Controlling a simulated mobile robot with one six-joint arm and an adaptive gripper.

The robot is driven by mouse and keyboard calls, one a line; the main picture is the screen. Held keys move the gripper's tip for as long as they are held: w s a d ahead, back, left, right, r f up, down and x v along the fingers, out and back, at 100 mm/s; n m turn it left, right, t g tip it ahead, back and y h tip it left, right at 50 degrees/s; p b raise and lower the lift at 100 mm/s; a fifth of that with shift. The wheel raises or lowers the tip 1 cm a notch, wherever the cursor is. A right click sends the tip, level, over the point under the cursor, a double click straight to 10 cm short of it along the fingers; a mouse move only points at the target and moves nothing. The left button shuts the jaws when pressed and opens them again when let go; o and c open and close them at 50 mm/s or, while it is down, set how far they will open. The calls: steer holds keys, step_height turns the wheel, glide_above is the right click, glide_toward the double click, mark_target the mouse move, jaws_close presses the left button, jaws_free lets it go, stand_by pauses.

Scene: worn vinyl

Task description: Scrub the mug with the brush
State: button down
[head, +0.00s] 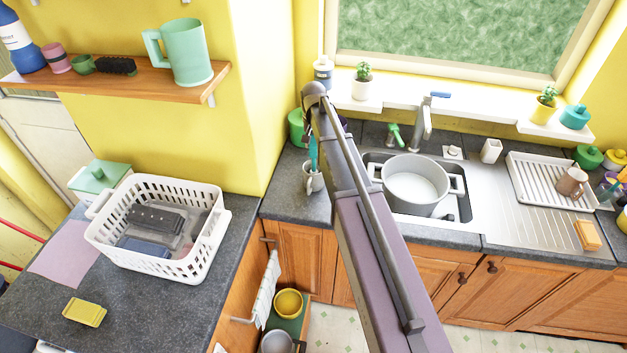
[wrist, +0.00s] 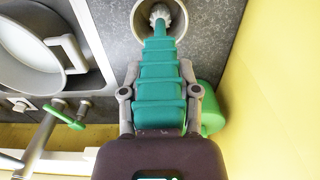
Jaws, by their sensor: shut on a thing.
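My gripper (wrist: 157,108) is shut on a teal brush (wrist: 160,75), which also shows in the head view (head: 313,152). The brush has a pale round bristle head (wrist: 160,13). It points down at a light grey-white mug (wrist: 186,38), and its bristle head shows within the mug's round rim. How deep it reaches, and whether it touches the inside, I cannot tell. The mug stands on the dark counter left of the sink in the head view (head: 315,184), partly hidden by my arm. The gripper itself is mostly hidden there.
A green container (wrist: 211,110) stands close beside the brush, near the yellow wall. A brown mug (head: 571,182) is on the drying rack (head: 530,185). A white basket (head: 205,250) is at left.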

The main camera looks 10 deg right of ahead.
steer(key=shift+s+a, duration=0.7)
steer(key=shift+a, duration=0.1)
steer(key=shift+s+d, duration=0.2)
steer(key=shift+d, duration=0.3)
steer(key=shift+s+d, duration=0.2)
steer(key=shift+d, duration=0.25)
steer(key=shift+w, duration=0.15)
steer(key=shift+w+a, duration=0.2)
steer(key=shift+w, duration=0.75)
